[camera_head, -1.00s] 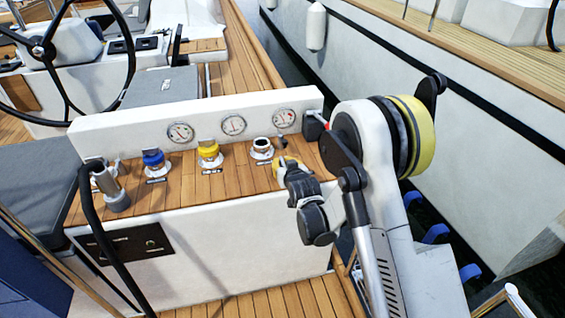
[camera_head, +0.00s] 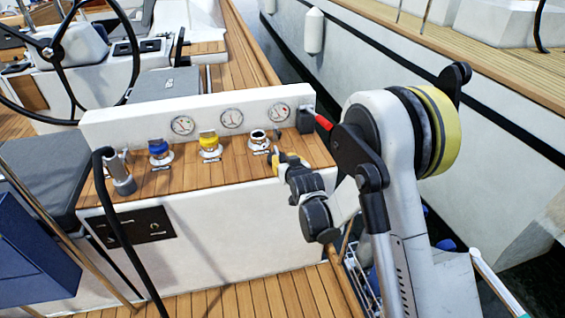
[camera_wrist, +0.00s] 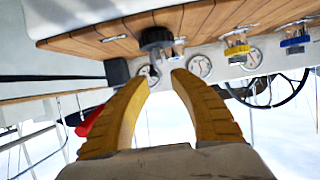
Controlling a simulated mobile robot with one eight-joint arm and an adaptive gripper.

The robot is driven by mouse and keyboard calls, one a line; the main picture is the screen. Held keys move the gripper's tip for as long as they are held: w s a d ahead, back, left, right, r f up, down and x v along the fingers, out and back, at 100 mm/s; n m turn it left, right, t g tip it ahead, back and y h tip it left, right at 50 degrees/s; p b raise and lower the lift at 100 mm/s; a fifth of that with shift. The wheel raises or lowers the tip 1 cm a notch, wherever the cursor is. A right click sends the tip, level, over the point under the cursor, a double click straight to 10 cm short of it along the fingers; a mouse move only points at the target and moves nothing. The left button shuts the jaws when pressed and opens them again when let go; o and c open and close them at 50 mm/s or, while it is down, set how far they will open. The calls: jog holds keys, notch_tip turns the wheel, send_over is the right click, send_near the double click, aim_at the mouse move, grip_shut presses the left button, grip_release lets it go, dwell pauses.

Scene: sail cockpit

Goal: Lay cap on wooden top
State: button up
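The wooden top (camera_head: 190,177) of the white console carries a row of deck fillers. A small black cap (camera_head: 277,136) shows just right of the uncapped-looking right filler (camera_head: 259,140). In the wrist view a dark, ridged round cap (camera_wrist: 155,38) stands against the wooden top (camera_wrist: 105,38), just beyond my fingertips. It seems to be the same cap, though I cannot be sure. My gripper (camera_head: 277,158) is at the front right edge of the top. In the wrist view my gripper (camera_wrist: 163,74) has its yellow fingers apart with nothing between them.
A blue cap (camera_head: 158,148) and a yellow cap (camera_head: 209,142) sit left on their fillers. A winch handle socket-like grey post (camera_head: 122,178) stands at the left end. A black box with a red handle (camera_head: 304,121) is at the right end. Gauges (camera_head: 231,118) line the rear wall.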

jog(key=s+d+r+m+g+h, duration=0.2)
jog(key=s+d+r+g, duration=0.1)
jog(key=s+d+r, duration=1.1)
jog(key=s+d+g+h, duration=0.1)
jog(key=s+d, duration=0.2)
jog(key=s, duration=0.9)
jog(key=s+d+m+g, duration=0.1)
jog(key=s+d+g, duration=0.1)
jog(key=s, duration=1.1)
jog(key=shift+s+d+r+h, duration=0.15)
jog(key=shift+d+r+h, duration=0.25)
jog(key=shift+d, duration=0.5)
